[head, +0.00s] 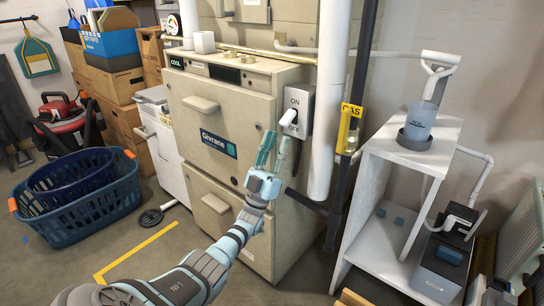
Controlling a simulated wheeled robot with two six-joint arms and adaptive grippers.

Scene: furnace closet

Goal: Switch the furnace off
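The beige furnace (230,135) stands in the middle of the head view. A grey switch box (300,101) is on its right side, with ON printed above and OFF below. A white switch lever (287,117) sticks out between the labels; its exact setting is hard to tell. My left gripper (276,139) is just below and left of the lever, with its teal fingers pointing up. The fingers are apart and nothing shows between them. The fingertips look close to the lever; I cannot tell whether they touch it. My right gripper is out of view.
A white vertical pipe (329,100) and a dark gas pipe (357,100) with a yellow tag (349,128) stand right of the switch box. A white shelf stand (387,150) is farther right. A blue laundry basket (85,215) sits on the floor at left.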

